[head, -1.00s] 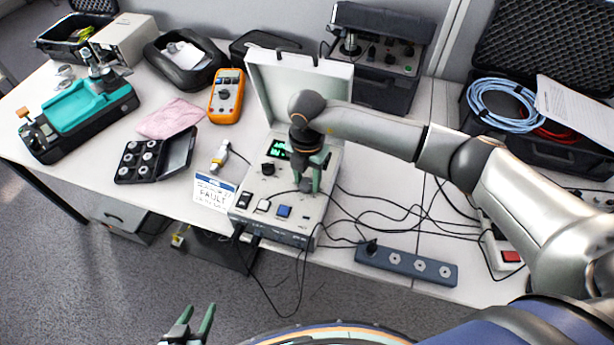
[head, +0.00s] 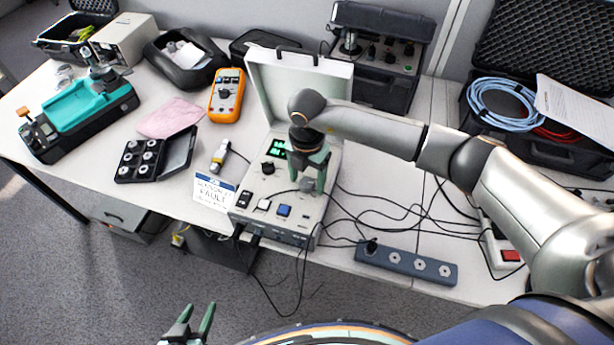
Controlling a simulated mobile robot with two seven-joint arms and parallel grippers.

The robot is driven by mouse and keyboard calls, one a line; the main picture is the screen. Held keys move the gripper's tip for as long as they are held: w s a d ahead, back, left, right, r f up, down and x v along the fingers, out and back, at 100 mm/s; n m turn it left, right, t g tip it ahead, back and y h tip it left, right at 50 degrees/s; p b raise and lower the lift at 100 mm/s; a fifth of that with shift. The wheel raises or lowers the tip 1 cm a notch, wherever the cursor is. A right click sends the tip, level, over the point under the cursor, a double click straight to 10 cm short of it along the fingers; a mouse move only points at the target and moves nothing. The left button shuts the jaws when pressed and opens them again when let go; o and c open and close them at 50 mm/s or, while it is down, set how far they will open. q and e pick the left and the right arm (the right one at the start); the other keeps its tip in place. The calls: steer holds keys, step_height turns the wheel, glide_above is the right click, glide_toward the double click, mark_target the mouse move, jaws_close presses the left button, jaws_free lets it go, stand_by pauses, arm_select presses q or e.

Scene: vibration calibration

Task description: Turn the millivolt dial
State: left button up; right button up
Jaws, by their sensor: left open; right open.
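The grey calibrator box (head: 255,218) sits near the table's front edge with its white lid (head: 315,85) raised behind. Its panel has a lit green display (head: 279,147), a black knob (head: 268,168), a blue button (head: 284,211) and a grey round knob (head: 306,185). The panel labels are too small to read, so I cannot tell which knob is the millivolt dial. My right gripper (head: 309,178) is open, pointing down over the grey knob, its fingers on either side; contact is unclear. My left gripper (head: 200,322) is open and empty, low in front of the table.
An orange multimeter (head: 226,95), a pink cloth (head: 170,118) and a black case of discs (head: 140,160) lie to the left.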

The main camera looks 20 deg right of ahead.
mark_target(307, 183)
step_height(307, 183, up, 8)
steer(key=shift+f+b, duration=0.2)
steer(key=shift+b, duration=0.1)
stand_by(0.6)
